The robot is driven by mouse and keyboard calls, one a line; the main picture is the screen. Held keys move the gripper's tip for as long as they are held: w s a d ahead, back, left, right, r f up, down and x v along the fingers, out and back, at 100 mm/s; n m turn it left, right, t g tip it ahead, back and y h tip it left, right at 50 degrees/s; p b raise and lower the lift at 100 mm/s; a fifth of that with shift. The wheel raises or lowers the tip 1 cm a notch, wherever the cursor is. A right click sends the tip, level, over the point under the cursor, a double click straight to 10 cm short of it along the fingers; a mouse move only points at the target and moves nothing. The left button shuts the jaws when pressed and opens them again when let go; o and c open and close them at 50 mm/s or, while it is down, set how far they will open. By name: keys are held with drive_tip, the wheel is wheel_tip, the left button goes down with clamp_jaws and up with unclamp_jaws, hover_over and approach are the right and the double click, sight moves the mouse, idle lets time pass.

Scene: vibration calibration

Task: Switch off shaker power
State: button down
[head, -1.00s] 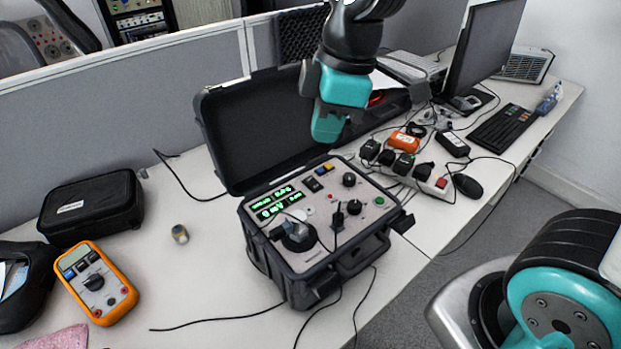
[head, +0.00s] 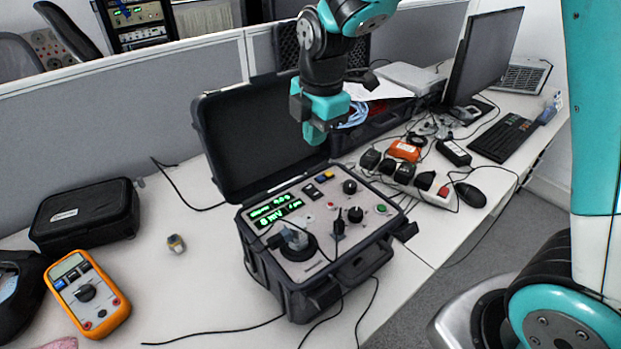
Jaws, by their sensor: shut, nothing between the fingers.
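The shaker (head: 345,268) is a black hard case standing open on the white desk, its lid (head: 262,135) raised at the back. Its grey panel has a lit green display (head: 275,212), several knobs and buttons, and a round mount at the front left with a small sensor (head: 294,238) on it. A black rocker switch (head: 311,191) sits near the panel's back edge, beside a yellow and a blue button (head: 324,177). My teal gripper (head: 314,138) is shut and empty. It hangs above the back of the panel, in front of the lid, apart from the switch.
A power strip (head: 425,193) with several plugs and a mouse (head: 470,194) lie right of the case. An orange multimeter (head: 86,293), a black pouch (head: 85,213) and a small cylinder (head: 176,244) are on the left. Cables cross the desk around the case.

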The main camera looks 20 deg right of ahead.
sight(310, 187)
drive_tip(key=f, duration=0.4)
drive_tip(key=w+f, duration=0.1)
drive_tip(key=f, duration=0.3)
drive_tip(key=f+p, duration=0.1)
drive_tip(key=f, duration=0.3)
drive_tip(key=shift+w+a+f, duration=0.15)
drive_tip(key=shift+w+a, duration=0.05)
